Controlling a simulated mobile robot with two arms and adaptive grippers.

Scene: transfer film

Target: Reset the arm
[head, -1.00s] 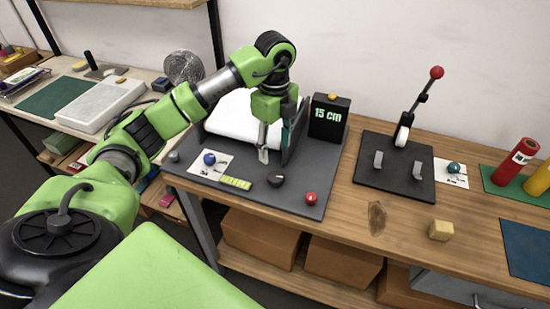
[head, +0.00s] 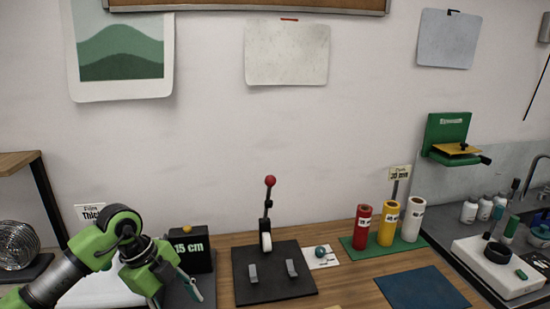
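My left arm comes in from the lower left, with its gripper (head: 190,288) over the dark board in front of the black 15 cm box (head: 189,253). The gripper is seen edge-on and partly cut off by the lower frame edge, so its opening does not show. I see nothing held in it. A lever arm (head: 267,222) with a red knob stands raised, nearly upright, on a black base plate (head: 285,285) with two grey brackets. My gripper is left of this plate and apart from it. My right gripper is not in view.
Red (head: 363,227), yellow (head: 388,223) and white (head: 413,219) rolls stand on a green mat (head: 374,250). A teal ball lies on a white card (head: 322,263). A blue mat (head: 418,287) lies at the front right. Bare wood (head: 345,285) shows between the base plate and mat.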

